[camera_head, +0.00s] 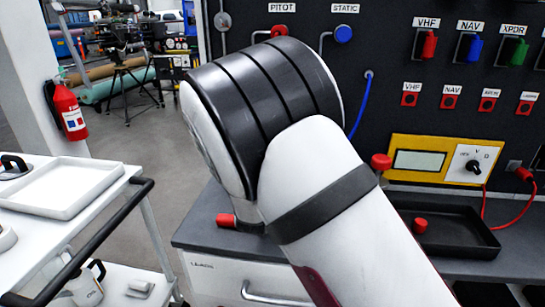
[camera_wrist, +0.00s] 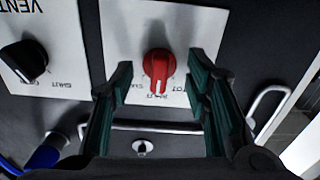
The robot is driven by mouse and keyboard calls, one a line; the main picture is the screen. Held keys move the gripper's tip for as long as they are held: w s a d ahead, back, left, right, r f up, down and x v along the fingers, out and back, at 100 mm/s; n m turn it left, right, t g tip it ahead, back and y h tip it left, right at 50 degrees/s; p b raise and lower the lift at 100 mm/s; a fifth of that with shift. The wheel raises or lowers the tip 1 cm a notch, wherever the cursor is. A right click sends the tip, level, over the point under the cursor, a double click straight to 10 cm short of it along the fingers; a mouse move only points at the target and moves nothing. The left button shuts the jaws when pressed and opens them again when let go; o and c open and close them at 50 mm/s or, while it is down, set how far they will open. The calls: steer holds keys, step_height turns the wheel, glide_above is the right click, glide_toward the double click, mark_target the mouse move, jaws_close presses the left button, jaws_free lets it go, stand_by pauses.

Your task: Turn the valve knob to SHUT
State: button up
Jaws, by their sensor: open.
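In the wrist view a red valve knob (camera_wrist: 157,64) sits on a white label plate (camera_wrist: 118,30). White marks on its handle point toward the bottom of the picture. The plate's lettering is upside down and partly hidden, so I cannot tell which label the knob points at. My gripper (camera_wrist: 160,68) is open, with one green-padded finger on each side of the knob. It looks empty; I cannot tell whether a finger touches the knob. In the head view my arm hides the gripper and the knob.
A black knob (camera_wrist: 24,62) on a VENT plate is at the left in the wrist view. Metal handles (camera_wrist: 268,108) stand out nearby. In the head view, a yellow meter (camera_head: 443,160) and a black tray (camera_head: 470,238) are right of my arm; a white cart (camera_head: 105,160) is left.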

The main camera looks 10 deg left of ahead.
steer(key=s, duration=0.4)
steer(key=shift+p, duration=0.4)
steer(key=s+d+r+g+y, duration=0.2)
steer(key=s+d+r+g, duration=0.2)
steer(key=s+d+g, duration=0.15)
steer(key=s+d+r+g+y, duration=0.2)
steer(key=s+d+r+g, duration=0.15)
steer(key=s+d, duration=0.3)
steer(key=s+d+g+h, duration=0.1)
steer(key=s+d+g, duration=0.35)
steer(key=s, duration=0.75)
steer(key=s+d+m+g+h, duration=0.1)
steer(key=s+d, duration=0.6)
steer(key=s, duration=0.5)
steer(key=s+d+g+h, duration=0.25)
steer(key=s+d, duration=0.25)
steer(key=s, duration=0.7)
step_height(320, 180, up, 21)
steer(key=t+y+p, duration=0.1)
steer(key=t+p, duration=0.2)
steer(key=p, duration=1.6)
steer(key=shift+w+a, duration=0.2)
steer(key=shift+a, duration=0.1)
